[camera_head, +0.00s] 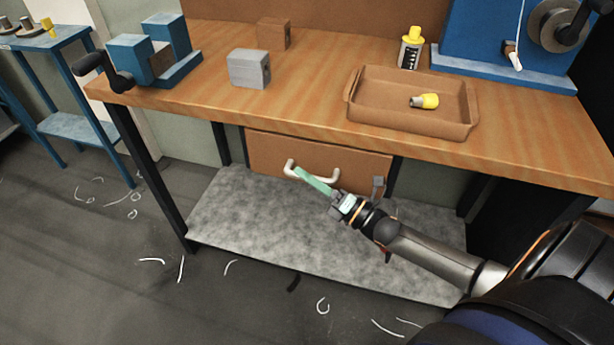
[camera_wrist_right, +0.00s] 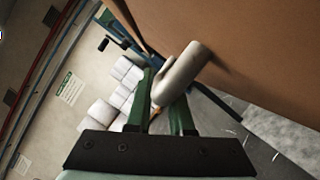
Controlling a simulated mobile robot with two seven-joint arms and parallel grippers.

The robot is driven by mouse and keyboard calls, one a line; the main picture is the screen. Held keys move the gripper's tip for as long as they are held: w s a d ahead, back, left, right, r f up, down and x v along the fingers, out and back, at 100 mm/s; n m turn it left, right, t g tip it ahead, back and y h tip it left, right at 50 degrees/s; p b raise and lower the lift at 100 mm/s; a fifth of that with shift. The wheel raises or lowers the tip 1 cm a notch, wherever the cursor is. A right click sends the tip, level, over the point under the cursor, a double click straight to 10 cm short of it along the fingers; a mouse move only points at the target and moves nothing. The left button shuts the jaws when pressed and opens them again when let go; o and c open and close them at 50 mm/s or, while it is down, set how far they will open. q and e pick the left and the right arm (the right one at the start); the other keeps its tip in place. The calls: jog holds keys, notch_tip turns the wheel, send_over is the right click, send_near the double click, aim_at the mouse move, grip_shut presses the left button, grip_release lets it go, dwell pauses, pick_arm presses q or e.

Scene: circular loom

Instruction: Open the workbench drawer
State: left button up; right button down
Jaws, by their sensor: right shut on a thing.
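The workbench (camera_head: 300,118) has a brown drawer (camera_head: 352,163) under its top. The drawer front looks about flush below the bench edge, and I cannot tell whether it stands out a little. A pale curved handle (camera_head: 325,179) is fixed to the drawer front. My right gripper (camera_head: 298,172) reaches in from the lower right, with its green fingers at the handle's left part. In the right wrist view the green fingers (camera_wrist_right: 165,108) are shut around the handle (camera_wrist_right: 180,72), next to the drawer front (camera_wrist_right: 240,45). My left gripper is not in view.
On the bench top are a tray (camera_head: 362,125) with a yellow-ended item, a yellow-capped bottle (camera_head: 411,48), a grey block (camera_head: 249,69), a brown block (camera_head: 274,33) and a blue vise (camera_head: 130,62). A grey lower shelf (camera_head: 260,235) lies empty below the drawer.

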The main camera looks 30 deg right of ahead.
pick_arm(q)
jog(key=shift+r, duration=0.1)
pick_arm(e)
jog(key=shift+a, duration=0.1)
pick_arm(q)
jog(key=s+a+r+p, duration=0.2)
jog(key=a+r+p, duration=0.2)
jog(key=p, duration=0.3)
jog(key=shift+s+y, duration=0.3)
pick_arm(e)
jog(key=s+a, duration=1.6)
jog(key=a, duration=0.3)
jog(key=shift+s, duration=0.2)
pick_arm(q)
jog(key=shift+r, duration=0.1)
pick_arm(e)
jog(key=c, duration=0.8)
grip_release()
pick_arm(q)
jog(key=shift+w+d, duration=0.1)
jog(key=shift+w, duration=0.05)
pick_arm(e)
jog(key=shift+d, duration=0.1)
